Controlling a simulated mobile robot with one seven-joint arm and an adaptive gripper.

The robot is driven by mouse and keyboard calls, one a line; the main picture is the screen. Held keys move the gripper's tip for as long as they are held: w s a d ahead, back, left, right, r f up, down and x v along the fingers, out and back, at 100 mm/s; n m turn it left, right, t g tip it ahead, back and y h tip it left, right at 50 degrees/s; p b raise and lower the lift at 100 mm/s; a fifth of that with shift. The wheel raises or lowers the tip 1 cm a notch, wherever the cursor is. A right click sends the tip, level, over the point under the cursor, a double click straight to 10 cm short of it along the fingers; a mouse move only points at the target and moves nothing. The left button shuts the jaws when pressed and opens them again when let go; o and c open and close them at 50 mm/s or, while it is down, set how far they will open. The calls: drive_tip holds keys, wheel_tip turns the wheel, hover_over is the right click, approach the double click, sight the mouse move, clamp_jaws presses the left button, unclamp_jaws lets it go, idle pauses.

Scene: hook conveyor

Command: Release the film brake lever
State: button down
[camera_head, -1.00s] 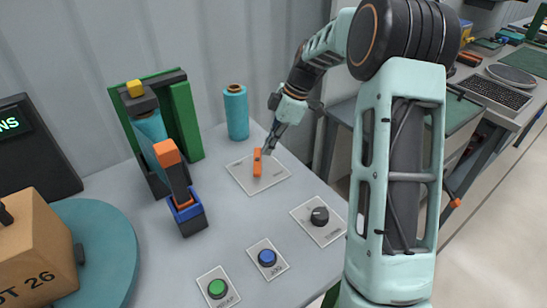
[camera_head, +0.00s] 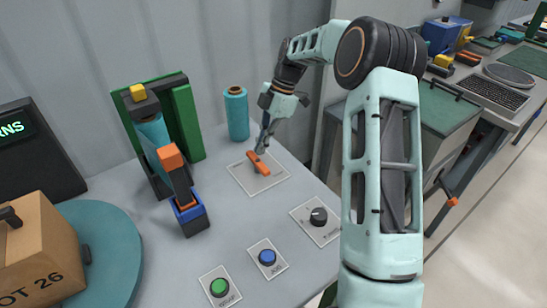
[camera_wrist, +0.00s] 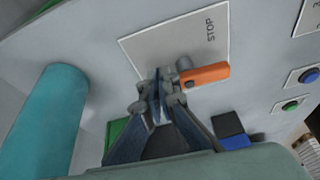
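An orange lever (camera_head: 259,164) sits on a pale plate (camera_head: 243,180) on the grey table. In the wrist view the lever (camera_wrist: 206,76) points right from a grey pivot, and the plate (camera_wrist: 150,47) reads STOP. My gripper (camera_head: 263,147) is over the plate at the lever's upper end. In the wrist view its fingers (camera_wrist: 158,82) are together with nothing seen between them, just left of the lever. They look close against its pivot end; whether they touch is not clear.
A teal roll (camera_head: 236,113) stands behind the plate. The film stand (camera_head: 187,120) is to the left. A black knob (camera_head: 318,216), a blue button (camera_head: 267,257) and a green button (camera_head: 219,287) are in front. A cardboard box (camera_head: 40,245) sits on a teal turntable (camera_head: 115,250).

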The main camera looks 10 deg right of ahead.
idle(0.4)
drive_tip(key=v, duration=1.2)
drive_tip(key=shift+s+a, duration=0.1)
